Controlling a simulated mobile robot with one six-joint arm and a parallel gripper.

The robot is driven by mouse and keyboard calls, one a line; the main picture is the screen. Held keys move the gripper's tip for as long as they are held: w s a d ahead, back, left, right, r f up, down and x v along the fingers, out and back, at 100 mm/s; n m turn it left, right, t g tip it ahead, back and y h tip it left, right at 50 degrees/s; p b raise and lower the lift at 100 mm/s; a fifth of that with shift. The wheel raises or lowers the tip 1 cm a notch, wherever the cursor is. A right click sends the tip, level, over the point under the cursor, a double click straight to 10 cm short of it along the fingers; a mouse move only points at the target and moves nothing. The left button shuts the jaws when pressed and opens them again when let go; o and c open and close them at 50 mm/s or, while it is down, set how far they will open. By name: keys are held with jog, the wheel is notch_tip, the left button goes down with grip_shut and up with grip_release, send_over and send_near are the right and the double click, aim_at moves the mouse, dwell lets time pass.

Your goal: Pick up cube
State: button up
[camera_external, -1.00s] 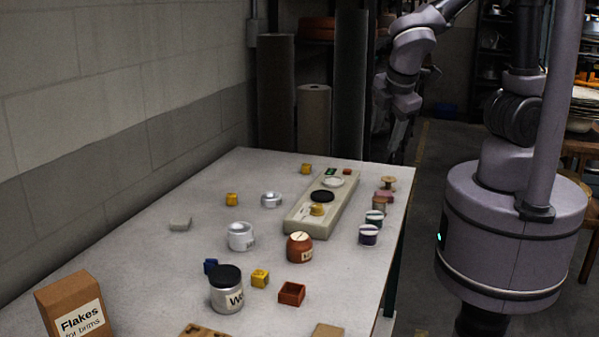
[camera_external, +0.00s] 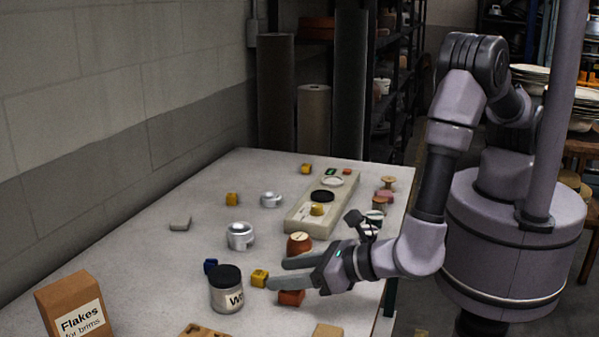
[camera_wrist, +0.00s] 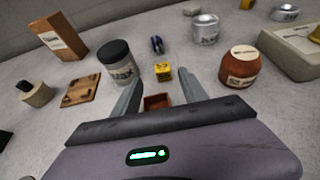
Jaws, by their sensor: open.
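A small yellow cube (camera_external: 259,278) sits on the table beside the wax jar. In the wrist view the yellow cube (camera_wrist: 163,71) shows just beyond the gap between my fingertips. My gripper (camera_external: 277,273) is open and empty, reaching in from the right, its fingers pointing at the cube. The wrist view shows both fingers (camera_wrist: 166,84) spread, with a small red-brown open box (camera_wrist: 157,101) between them; this box (camera_external: 291,298) is partly hidden by my gripper in the external view. Other yellow cubes (camera_external: 232,199) (camera_external: 306,168) lie farther back on the table.
The black-lidded wax jar (camera_external: 226,291) stands left of the cube, with a blue piece (camera_external: 210,266) behind it. A red-brown jar (camera_external: 299,243) is close to my upper finger. A metal can (camera_external: 240,236) and a long pale base (camera_external: 298,218) stand behind. The left-middle table is mostly clear.

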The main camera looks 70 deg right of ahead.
aim_at(263, 273)
jog(key=x, duration=0.1)
jog(key=b+x, duration=0.1)
jog(key=x, duration=0.1)
jog(key=b+x, duration=0.1)
jog(key=x, duration=0.1)
jog(key=shift+d, duration=0.35)
jog(key=shift+w, duration=0.2)
jog(key=shift+r, duration=0.1)
grip_shut()
